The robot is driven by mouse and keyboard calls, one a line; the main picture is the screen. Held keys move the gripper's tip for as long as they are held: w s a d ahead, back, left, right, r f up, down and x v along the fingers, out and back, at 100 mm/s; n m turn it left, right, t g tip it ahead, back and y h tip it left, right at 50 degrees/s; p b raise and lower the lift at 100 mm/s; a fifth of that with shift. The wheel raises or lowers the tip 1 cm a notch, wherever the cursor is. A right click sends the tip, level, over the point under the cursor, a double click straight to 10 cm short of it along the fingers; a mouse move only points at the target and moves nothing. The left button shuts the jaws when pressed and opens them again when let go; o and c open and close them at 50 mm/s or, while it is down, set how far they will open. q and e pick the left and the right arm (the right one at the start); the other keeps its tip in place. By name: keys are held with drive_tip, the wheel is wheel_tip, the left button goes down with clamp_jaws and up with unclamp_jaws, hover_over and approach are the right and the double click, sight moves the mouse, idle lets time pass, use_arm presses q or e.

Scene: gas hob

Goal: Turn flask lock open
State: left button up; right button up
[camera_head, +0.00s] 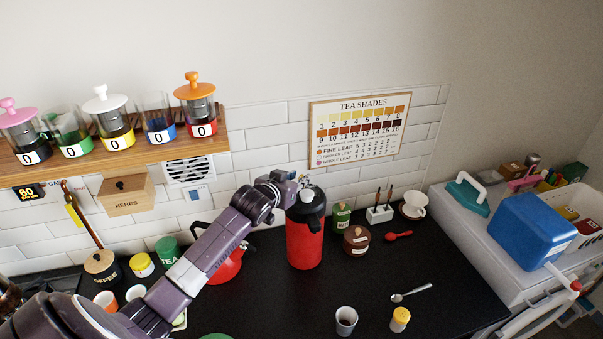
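A red flask (304,243) with a black top stands upright on the dark counter, near the middle of the view. Its black lid (309,204) carries a spout or handle on the right side and a pale spot on top. My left arm reaches in from the lower left, and my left gripper (301,181) is at the top of the flask, at or just behind the lid. The fingers are small and partly hidden, so I cannot tell whether they touch the lock or are open or shut. The lock itself is not clear. My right gripper is not in view.
A red kettle (228,265) stands left of the flask, partly behind my arm. A brown pot (356,240) and a green bottle (341,215) stand close on the right. A cup (346,321) and yellow-capped jar (400,319) are in front. The counter's right middle is mostly clear.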

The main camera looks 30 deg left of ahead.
use_arm(q)
drive_tip(key=shift+x, duration=1.3)
drive_tip(key=shift+c, duration=0.6)
clamp_jaws()
